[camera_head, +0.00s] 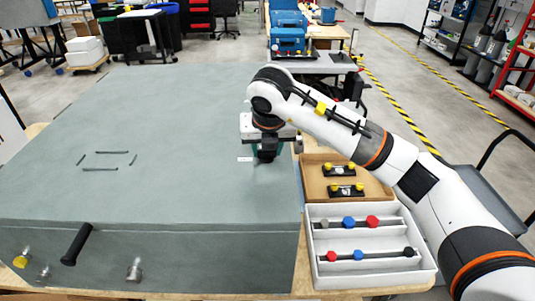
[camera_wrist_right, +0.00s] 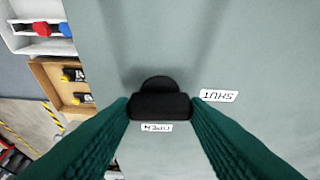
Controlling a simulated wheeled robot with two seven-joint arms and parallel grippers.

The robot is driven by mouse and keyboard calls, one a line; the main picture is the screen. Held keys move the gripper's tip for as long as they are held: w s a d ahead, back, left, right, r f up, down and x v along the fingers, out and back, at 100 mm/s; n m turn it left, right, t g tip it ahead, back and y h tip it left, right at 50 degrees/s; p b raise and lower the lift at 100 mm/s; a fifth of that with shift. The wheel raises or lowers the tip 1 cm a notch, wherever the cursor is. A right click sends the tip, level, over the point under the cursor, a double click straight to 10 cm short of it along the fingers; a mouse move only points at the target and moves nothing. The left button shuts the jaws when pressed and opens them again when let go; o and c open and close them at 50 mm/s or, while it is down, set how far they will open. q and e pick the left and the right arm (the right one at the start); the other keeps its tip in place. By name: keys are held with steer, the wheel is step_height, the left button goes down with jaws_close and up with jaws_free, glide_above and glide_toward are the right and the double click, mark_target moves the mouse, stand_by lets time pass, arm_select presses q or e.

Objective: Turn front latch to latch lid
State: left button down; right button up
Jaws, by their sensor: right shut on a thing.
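The large grey-green analyser lid (camera_head: 170,110) fills the left of the head view. My right gripper (camera_head: 267,153) is at the lid's right edge and points down. In the right wrist view, its green fingers (camera_wrist_right: 161,108) are shut on a black latch (camera_wrist_right: 160,104), one finger at each end. The latch has a wide bar and a rounded hub. An upside-down "SHUT" label (camera_wrist_right: 219,96) lies to its right, and an upside-down "OPEN" label (camera_wrist_right: 156,128) lies just below the bar. In the head view the gripper mostly hides the latch. My left gripper is out of view.
A brown tray (camera_head: 311,186) with yellow-knobbed black parts and a white tray (camera_head: 425,254) with red, blue and grey-knobbed rods stand right of the analyser. A black handle (camera_head: 76,245) and metal fittings are on its front face. The lid's middle is clear apart from thin black marks.

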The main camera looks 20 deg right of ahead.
steer(key=shift+m+b, duration=0.3)
steer(key=shift+m, duration=0.1)
steer(key=shift+r, duration=0.1)
steer(key=o, duration=1)
steer(key=b+v, duration=0.2)
steer(key=v, duration=0.2)
steer(key=shift+s+a+r, duration=0.1)
steer(key=shift+a+r, duration=0.05)
steer(key=shift+r, duration=0.2)
steer(key=v, duration=0.7)
steer(key=shift+a, duration=0.1)
